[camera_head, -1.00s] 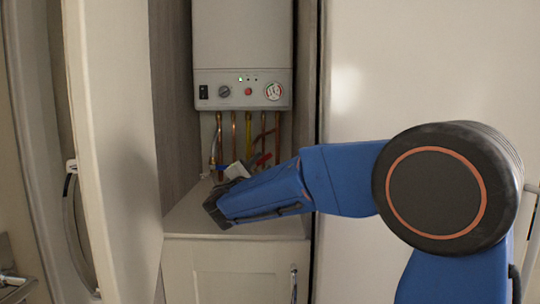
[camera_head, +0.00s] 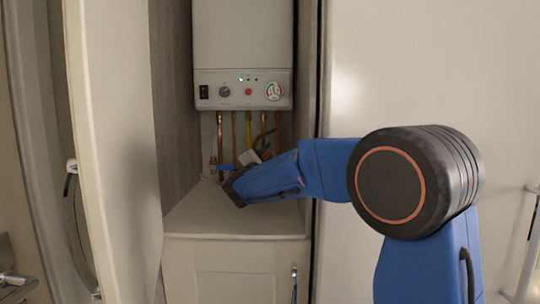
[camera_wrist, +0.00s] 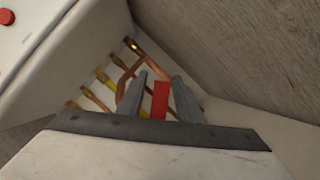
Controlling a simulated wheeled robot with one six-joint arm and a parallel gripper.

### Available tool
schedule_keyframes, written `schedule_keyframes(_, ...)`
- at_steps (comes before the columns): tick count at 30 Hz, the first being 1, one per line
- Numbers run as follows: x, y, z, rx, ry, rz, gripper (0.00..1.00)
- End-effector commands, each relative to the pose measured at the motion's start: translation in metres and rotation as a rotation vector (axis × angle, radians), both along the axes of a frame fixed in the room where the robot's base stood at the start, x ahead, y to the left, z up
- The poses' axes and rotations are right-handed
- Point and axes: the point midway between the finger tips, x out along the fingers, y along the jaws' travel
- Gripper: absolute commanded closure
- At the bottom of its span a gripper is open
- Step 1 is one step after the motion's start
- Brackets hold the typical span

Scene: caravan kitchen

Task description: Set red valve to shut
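The red valve's handle (camera_wrist: 160,99) shows in the wrist view as a flat red bar between the two grey fingers of my gripper (camera_wrist: 161,76). A gap shows on each side of the bar, so the fingers are apart and not clamped on it. I cannot tell how deep the bar sits between them. In the head view the red handle is mostly hidden behind my wrist and gripper (camera_head: 250,157), at the pipes under the boiler. Its exact angle to its pipe is unclear.
The white boiler (camera_head: 243,88) hangs above several copper and yellow pipes (camera_head: 248,130). A blue handle (camera_head: 227,167) is left of my gripper. A cabinet top (camera_head: 230,222) lies below, and an open door (camera_head: 115,150) stands on the left.

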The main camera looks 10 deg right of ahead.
Motion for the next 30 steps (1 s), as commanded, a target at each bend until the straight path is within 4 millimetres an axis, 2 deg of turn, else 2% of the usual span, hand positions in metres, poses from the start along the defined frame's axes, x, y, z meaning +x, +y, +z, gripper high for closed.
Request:
schedule_keyframes(1, 0.0, 0.0, 0.0, 0.0, 0.0, 0.0, 0.79)
schedule_keyframes(3, 0.0, 0.0, 0.0, 0.0, 0.0, 0.0, 0.96)
schedule_keyframes(4, 0.0, 0.0, 0.0, 0.0, 0.0, 0.0, 1.0)
schedule_keyframes(17, -0.001, -0.002, -0.004, 0.056, -0.014, 0.001, 1.0)
schedule_keyframes(30, -0.003, -0.011, -0.027, 0.356, -0.094, 0.001, 1.0)
